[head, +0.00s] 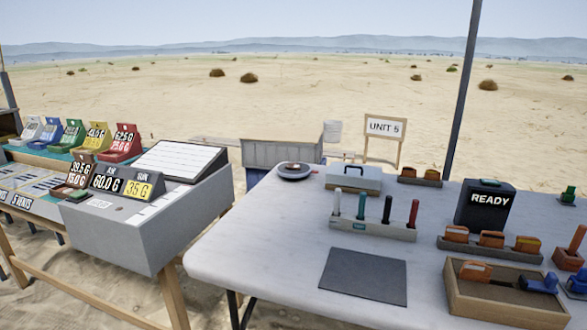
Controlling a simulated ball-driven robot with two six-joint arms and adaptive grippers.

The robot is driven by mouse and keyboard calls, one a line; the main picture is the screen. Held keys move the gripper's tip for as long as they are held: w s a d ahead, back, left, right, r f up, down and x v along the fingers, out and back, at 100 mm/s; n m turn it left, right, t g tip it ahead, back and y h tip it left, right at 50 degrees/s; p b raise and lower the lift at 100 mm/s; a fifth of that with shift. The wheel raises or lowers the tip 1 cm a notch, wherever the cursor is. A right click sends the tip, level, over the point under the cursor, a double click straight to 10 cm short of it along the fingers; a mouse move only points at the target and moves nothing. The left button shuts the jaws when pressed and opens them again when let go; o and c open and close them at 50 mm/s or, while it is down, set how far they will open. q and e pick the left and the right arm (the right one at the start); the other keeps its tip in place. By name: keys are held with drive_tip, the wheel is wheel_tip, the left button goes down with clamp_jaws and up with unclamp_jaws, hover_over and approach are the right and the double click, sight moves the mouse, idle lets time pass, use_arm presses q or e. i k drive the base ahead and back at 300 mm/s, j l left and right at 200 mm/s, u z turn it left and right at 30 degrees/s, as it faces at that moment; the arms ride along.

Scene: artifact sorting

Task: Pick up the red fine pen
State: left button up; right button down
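A red pen (413,213) stands upright at the right end of a pale grey pen rack (345,224) on the white table. A black pen (387,209), a teal pen (361,206) and a pale pen (337,202) stand in the same rack to its left. The lower end of the red pen is hidden in the rack. Neither of my grippers shows in the head view.
A dark mat (363,277) lies in front of the rack. A wooden tray (470,303) with orange and blue items is at front right. A black READY box (486,204) stands behind right. A grey case (353,179) is behind the rack. The table's left front is clear.

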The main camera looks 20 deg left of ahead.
sight(415, 207)
drive_tip(key=i+l, duration=0.2)
drive_tip(key=l, duration=0.15)
drive_tip(key=i+l, duration=0.2)
drive_tip(key=l, duration=0.15)
drive_tip(key=i+l, duration=0.2)
drive_tip(key=i+l+u, duration=0.05)
drive_tip(key=l, duration=0.05)
